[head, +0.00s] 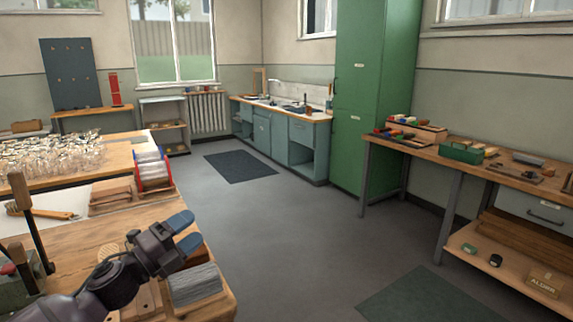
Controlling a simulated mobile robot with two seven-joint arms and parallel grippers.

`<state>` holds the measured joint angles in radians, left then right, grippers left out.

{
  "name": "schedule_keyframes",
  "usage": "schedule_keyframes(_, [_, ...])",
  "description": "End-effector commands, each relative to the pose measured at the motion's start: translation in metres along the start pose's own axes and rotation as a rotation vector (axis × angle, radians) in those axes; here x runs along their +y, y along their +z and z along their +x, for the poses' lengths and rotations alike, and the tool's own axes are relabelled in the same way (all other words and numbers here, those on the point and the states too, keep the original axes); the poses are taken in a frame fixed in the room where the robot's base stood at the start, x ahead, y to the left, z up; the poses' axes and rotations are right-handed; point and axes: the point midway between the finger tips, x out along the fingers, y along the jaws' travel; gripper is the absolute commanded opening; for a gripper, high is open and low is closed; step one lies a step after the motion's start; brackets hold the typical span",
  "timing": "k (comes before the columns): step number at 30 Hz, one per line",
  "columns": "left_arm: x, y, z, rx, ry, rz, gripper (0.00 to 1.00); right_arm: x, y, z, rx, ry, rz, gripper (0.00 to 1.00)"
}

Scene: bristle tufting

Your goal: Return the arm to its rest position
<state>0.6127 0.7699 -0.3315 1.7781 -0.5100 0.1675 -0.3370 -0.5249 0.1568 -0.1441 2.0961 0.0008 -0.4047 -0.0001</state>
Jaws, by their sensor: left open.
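My left arm comes in from the lower left in the head view, dark grey, over the near end of the wooden workbench (90,238). My left gripper (188,232) has two blue fingertips, spread apart with nothing between them. It is near the bench's right edge, above and behind a grey ridged block (195,283). The arm hides part of the bench top and some wooden pieces beneath it. My right gripper is not in view.
The grey floor (290,235) right of the bench is open. A side bench (480,165) stands at right.

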Motion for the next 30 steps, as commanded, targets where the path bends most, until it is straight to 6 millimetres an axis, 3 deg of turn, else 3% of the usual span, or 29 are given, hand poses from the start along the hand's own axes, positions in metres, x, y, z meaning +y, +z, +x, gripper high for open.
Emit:
schedule_keyframes(6, [0.043,-0.018,-0.055,-0.294,0.047,-0.544,0.61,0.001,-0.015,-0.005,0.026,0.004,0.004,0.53])
schedule_keyframes(15, [0.104,-0.067,-0.148,-0.639,0.118,-1.094,0.61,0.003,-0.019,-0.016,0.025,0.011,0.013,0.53])
schedule_keyframes(21, [0.129,-0.112,-0.212,-0.819,0.151,-1.321,0.61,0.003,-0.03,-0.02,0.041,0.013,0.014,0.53])
schedule_keyframes(30, [0.145,-0.178,-0.309,-1.048,0.154,-1.51,0.61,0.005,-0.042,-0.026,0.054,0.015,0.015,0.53])
